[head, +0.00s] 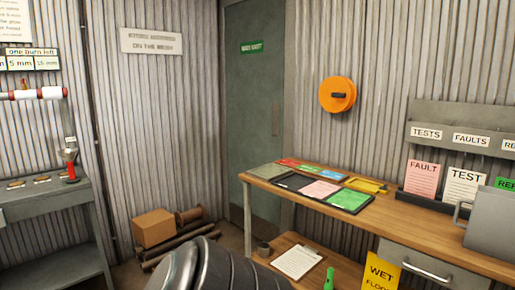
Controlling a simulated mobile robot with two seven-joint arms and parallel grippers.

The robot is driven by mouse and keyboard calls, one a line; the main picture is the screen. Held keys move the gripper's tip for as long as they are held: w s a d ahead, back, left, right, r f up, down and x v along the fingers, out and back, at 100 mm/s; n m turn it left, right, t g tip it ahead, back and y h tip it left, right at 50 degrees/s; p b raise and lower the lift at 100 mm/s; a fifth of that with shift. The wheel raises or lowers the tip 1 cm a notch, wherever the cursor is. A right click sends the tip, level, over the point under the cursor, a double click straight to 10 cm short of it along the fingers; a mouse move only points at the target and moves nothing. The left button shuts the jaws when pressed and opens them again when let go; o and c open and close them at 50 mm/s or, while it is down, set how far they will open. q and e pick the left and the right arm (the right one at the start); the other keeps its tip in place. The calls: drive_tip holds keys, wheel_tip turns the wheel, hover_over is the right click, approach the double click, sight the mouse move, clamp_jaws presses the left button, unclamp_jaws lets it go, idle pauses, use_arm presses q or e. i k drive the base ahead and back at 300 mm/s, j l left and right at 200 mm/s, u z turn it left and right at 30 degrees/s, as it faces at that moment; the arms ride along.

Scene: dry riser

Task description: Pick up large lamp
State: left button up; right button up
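I cannot make out anything that is surely the large lamp in the head view. A small green upright object (329,279), perhaps a torch, stands at the bottom edge on the low shelf. A small red object with a grey funnel-like top (70,165) stands on the grey bench at the left. Neither of my grippers is in view. A dark rounded ribbed shape fills the bottom middle and hides part of the floor.
A wooden bench (425,226) with coloured cards and a dark tray runs along the right. Its low shelf holds a clipboard (298,262) and a grey cup (263,249). A yellow sign (381,277) stands in front. A cardboard box (154,228) and pipes lie near the grey door (253,120).

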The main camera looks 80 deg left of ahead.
sight(69, 156)
drive_tip(key=u, duration=3.9)
